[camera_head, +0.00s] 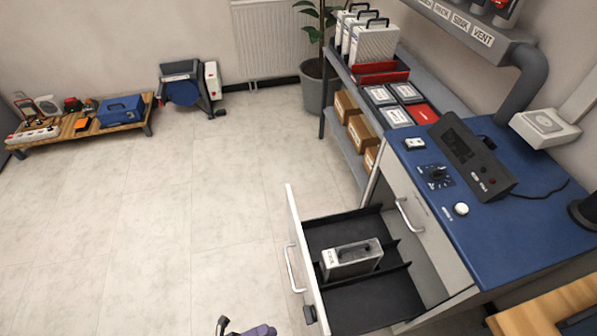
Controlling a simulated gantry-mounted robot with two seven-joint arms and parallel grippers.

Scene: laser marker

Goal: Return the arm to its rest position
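My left gripper (245,329) shows only in part at the bottom edge, as a dark piece and a purple piece. It is in front of the open drawer (292,222) and apart from its handle (290,268). Most of the gripper and its arm is cut off by the frame, so I cannot tell how wide the fingers stand. The drawer is pulled out from under the blue-topped bench. A grey box-shaped device (352,261) lies in its black divided inside. My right gripper is not in view.
The blue bench top (500,240) carries a dark control console (470,155), a knob panel (436,176) and a white round button (461,209). A shelf with cases and trays stands behind. A low wooden table (95,128) is far left. The tiled floor left of the drawer is clear.

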